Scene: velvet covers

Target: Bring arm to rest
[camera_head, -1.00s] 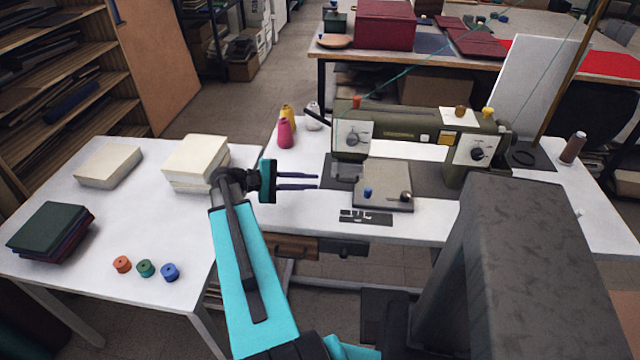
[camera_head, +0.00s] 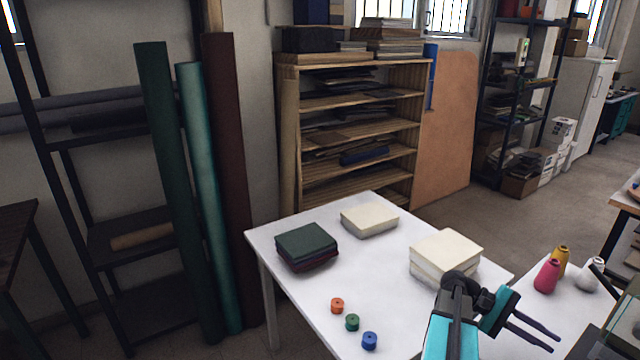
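My gripper (camera_head: 538,338) is at the lower right, at the end of my cyan arm. Its two dark fingers point right and stand apart, with nothing between them. It appears above the right edge of the white table (camera_head: 300,310), in front of a stack of cream blocks (camera_head: 445,257). I cannot tell its exact height over the table. The lower part of my arm is cut off by the bottom of the picture.
The table also holds a dark green and maroon stack (camera_head: 306,246), a cream block (camera_head: 369,219) and orange, green and blue spools (camera_head: 352,322). Thread cones (camera_head: 547,276) stand to the right. Tall fabric rolls (camera_head: 205,200) and a wooden shelf (camera_head: 350,130) are behind.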

